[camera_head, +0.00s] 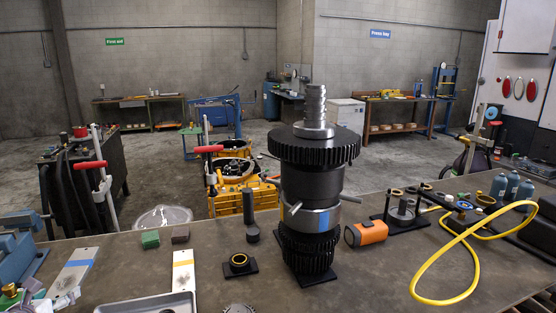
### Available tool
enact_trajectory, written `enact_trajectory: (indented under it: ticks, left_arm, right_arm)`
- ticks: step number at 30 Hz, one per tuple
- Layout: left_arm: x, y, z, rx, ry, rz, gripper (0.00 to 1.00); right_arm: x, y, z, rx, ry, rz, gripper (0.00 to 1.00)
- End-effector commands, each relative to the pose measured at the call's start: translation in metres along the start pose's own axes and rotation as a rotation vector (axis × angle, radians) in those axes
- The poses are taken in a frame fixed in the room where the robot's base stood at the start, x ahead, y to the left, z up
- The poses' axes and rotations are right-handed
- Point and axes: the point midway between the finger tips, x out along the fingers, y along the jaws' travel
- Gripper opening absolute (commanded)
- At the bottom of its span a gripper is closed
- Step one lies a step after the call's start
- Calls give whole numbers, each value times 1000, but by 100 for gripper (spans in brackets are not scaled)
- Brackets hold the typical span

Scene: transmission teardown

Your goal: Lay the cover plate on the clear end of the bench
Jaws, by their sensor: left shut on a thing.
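I cannot make out either gripper for certain in the head view. No fingers or held part show clearly. The transmission's dark gear stack (312,190) stands upright in the middle of the bench (400,275), with a splined metal shaft at its top. Two flat pale plates lie at the front left, one with a blue band (73,272) and one with a yellow band (183,280). I cannot tell whether either is the cover plate.
A metal tray (150,306) is cut off by the bottom edge. A black mount with a yellow ring (239,262), an orange tool (366,233) and a looping yellow hose (462,239) are on the bench. Several small parts and bottles crowd the back right. The front right middle is bare.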

Motion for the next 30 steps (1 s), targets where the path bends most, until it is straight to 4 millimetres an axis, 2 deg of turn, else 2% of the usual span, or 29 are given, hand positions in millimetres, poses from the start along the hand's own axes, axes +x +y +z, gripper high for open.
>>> enact_trajectory:
  ticks: [1,5,12,15,18,25,30]
  left_arm:
    - [-13,-22,-1,8,-3,-22,7]
    - [-47,-78,-8,19,-4,-63,7]
    - [-115,-192,-23,41,-7,-145,7]
    - [-137,-228,-28,52,-8,-168,7]
    - [-152,-252,-31,61,-8,-183,7]
    - [-178,-295,-38,76,-7,-211,7]
    - [-182,-303,-39,77,-3,-220,7]
  right_arm:
    - [0,0,2,0,-2,0,48]
    - [0,0,2,-1,-4,1,48]
    - [0,3,3,-2,-4,4,48]
    - [0,5,3,-3,-5,6,48]
    - [0,6,3,-3,-5,7,48]
    - [0,6,3,-3,-5,7,48]
    - [0,6,3,-3,-5,7,48]
